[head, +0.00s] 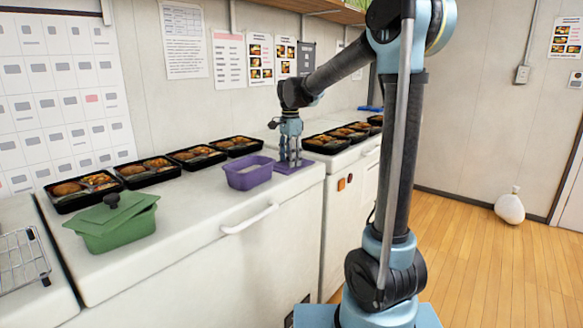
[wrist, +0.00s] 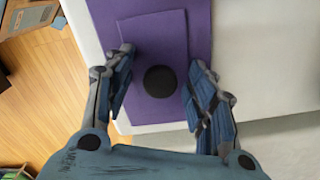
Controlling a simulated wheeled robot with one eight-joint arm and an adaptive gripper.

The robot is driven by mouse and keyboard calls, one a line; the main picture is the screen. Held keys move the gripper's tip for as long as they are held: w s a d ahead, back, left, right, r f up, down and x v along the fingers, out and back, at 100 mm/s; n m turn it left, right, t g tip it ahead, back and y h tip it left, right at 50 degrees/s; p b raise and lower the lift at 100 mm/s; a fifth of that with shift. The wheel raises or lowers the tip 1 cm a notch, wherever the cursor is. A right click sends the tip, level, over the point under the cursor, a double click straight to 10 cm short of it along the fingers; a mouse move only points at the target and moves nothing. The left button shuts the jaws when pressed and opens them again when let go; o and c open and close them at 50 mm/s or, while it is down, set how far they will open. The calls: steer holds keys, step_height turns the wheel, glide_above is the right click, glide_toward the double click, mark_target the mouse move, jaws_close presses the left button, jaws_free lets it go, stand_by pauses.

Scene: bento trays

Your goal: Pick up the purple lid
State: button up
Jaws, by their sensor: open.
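The purple lid (head: 287,170) lies flat on the white counter, right of the open purple container (head: 248,174). In the wrist view the lid (wrist: 150,30) shows a raised panel and a round black knob (wrist: 160,81). My gripper (head: 291,160) points down over the lid in the head view and hides part of it. In the wrist view my gripper (wrist: 160,75) is open, with one finger on each side of the knob. The fingers appear apart from the knob. Their exact height above the lid is hard to tell.
A green container with its lid (head: 116,222) stands at the counter's left. Several black bento trays (head: 150,184) line the wall behind. More trays (head: 326,149) stand on the right counter (head: 345,160). The lid is near the counter's right edge, by a gap.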

steer(key=shift+c, duration=0.5)
steer(key=c, duration=1.1)
steer(key=shift+r, duration=0.1)
